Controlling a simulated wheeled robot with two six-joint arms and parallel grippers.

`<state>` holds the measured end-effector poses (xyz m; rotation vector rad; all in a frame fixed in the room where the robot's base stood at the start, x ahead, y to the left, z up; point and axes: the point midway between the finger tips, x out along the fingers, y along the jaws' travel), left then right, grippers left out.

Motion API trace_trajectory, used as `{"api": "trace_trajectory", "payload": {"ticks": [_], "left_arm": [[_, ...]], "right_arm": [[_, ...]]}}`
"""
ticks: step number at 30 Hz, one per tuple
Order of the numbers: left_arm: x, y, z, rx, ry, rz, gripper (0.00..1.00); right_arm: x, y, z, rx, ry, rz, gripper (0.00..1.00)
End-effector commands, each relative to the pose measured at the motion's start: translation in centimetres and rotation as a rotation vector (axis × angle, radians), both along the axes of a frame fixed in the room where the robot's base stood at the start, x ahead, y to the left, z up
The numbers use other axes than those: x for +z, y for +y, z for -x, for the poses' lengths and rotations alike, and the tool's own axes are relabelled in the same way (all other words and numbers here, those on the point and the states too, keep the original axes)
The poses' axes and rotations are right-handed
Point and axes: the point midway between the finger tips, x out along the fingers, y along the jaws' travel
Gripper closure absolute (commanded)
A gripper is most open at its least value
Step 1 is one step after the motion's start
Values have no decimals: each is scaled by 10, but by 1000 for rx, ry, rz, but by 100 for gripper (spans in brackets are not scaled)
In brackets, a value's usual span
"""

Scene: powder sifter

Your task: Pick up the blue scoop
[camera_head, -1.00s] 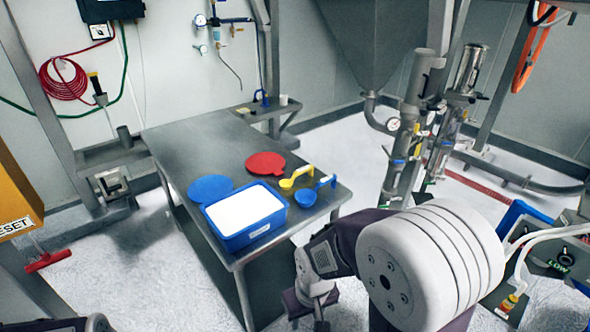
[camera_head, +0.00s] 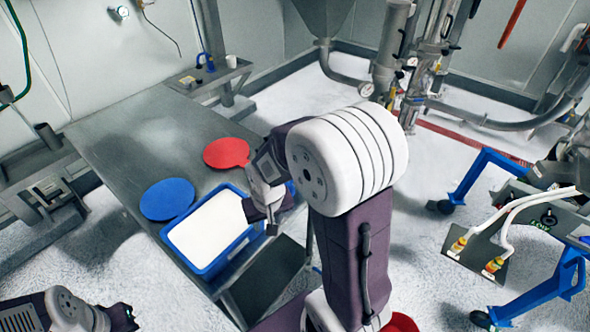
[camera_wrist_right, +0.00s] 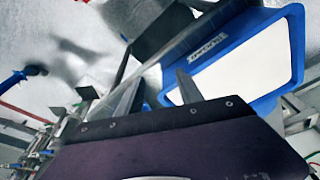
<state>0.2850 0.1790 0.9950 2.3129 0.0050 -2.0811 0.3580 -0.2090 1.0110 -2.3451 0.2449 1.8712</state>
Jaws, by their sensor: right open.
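The blue scoop is mostly or wholly hidden behind my right arm in the head view. A small blue patch at the arm's edge may be part of it, but I cannot tell. My right gripper (camera_head: 272,228) is low at the right side of the blue bin (camera_head: 205,271). In the right wrist view its two fingers (camera_wrist_right: 155,92) are apart, with the bin (camera_wrist_right: 297,40) beyond them. I see nothing clearly held. My left gripper (camera_head: 124,317) is at the bottom left, away from the table, and its jaws are unclear.
The bin holds white powder (camera_head: 207,228). A blue disc (camera_head: 167,200) and a red disc (camera_head: 226,152) lie on the metal table (camera_head: 130,130). The table's left and back parts are clear. A blue-legged frame (camera_head: 545,298) stands at right.

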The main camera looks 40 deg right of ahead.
Motion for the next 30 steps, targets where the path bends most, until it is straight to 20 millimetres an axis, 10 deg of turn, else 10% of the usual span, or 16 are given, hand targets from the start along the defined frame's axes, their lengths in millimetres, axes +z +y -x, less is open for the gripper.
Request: {"api": "trace_trajectory", "payload": {"ticks": [8,18,30], "left_arm": [[-1,0,0,0,0,0,100],[-1,0,0,0,0,0,100],[6,0,0,0,0,0,100]], "right_arm": [[4,-44,-59,-303,-5,19,57],[5,-162,-139,-962,-96,107,57],[-16,-193,-149,-1080,-127,125,57]]}}
